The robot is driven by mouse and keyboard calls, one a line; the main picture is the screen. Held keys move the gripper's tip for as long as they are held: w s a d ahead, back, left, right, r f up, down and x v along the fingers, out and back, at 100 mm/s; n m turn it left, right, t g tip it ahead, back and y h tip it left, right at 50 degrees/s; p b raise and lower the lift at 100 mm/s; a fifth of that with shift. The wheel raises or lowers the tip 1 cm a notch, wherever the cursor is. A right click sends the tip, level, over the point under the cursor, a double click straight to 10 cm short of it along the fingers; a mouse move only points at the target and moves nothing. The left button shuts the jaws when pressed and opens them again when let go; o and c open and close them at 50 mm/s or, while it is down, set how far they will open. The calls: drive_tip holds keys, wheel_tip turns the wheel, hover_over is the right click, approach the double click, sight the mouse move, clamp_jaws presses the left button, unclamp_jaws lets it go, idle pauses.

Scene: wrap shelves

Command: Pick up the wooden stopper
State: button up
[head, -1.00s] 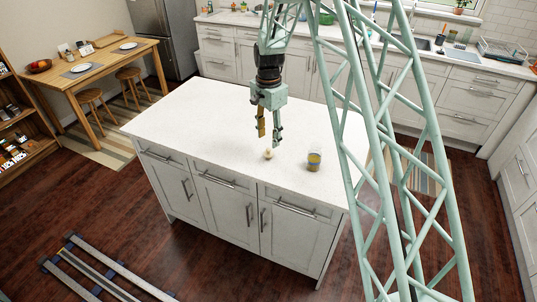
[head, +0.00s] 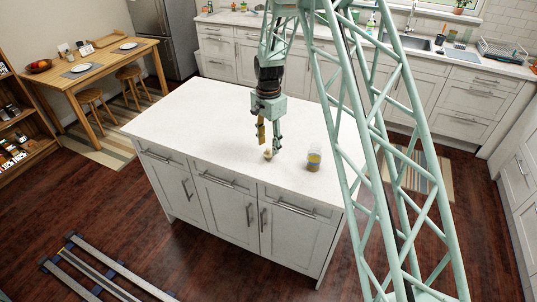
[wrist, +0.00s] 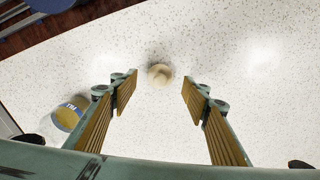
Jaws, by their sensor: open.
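The wooden stopper (head: 267,155) is a small, pale, rounded piece on the white island top. In the wrist view the stopper (wrist: 159,74) lies just beyond the fingertips, between their lines and a little left of the middle. My gripper (head: 269,144) points down, open, with its fingertips close to the stopper. In the wrist view my gripper (wrist: 158,88) has its ribbed fingers wide apart with nothing between them. I cannot tell whether a fingertip touches the stopper.
A glass jar (head: 314,160) with a yellow and blue label stands right of the stopper; it is at the left in the wrist view (wrist: 66,115). The island top (head: 190,110) is otherwise clear. A dining table (head: 100,65) stands far left.

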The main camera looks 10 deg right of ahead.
sight(268, 149)
drive_tip(key=shift+f, duration=1.5)
drive_tip(key=shift+c, duration=0.7)
drive_tip(key=c, duration=0.6)
drive_tip(key=shift+c, duration=0.2)
